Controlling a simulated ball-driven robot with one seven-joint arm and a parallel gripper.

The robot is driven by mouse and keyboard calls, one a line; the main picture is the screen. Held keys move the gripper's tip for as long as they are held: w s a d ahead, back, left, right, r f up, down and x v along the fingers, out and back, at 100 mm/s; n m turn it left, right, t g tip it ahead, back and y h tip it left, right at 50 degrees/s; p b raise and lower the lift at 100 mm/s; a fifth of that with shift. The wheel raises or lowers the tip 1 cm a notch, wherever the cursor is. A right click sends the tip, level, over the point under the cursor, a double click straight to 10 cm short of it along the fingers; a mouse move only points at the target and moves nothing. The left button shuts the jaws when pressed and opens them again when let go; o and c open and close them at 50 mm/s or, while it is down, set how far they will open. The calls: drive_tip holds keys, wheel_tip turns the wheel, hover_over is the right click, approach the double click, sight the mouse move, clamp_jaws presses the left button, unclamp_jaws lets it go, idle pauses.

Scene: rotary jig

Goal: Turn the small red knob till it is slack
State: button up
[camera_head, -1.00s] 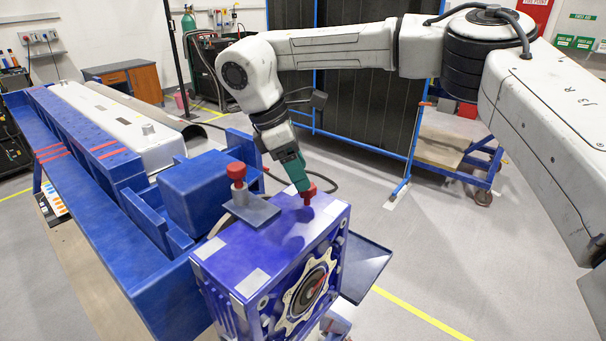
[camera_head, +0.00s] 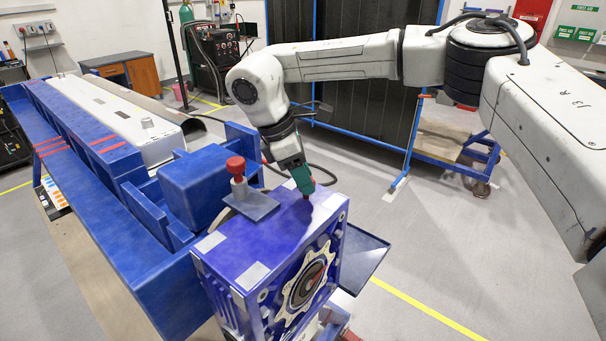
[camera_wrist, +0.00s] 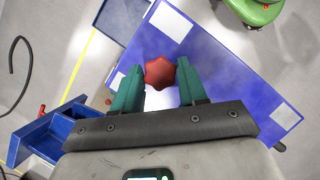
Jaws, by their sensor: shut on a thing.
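The small red knob (camera_wrist: 159,73) sits on the top of the blue box-shaped jig (camera_wrist: 215,75). In the wrist view it has a lobed rim and lies between the two teal fingers of my gripper (camera_wrist: 160,80), one on each side. My gripper is shut on it. In the head view my gripper (camera_head: 303,184) points down at the jig's top near its far right edge, and its fingers hide most of the small knob. The jig (camera_head: 262,243) has a round dial with a pale toothed ring (camera_head: 308,284) on its front face.
A larger red knob (camera_head: 235,166) stands upright on a grey plate (camera_head: 250,206) left of my gripper. A dark tray (camera_head: 363,258) juts out at the jig's right. A long blue bench (camera_head: 110,215) fills the left. The floor at right is open.

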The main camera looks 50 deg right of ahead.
drive_tip(key=c, duration=0.3)
drive_tip(key=shift+n+b, duration=0.3)
drive_tip(key=shift+b, duration=0.05)
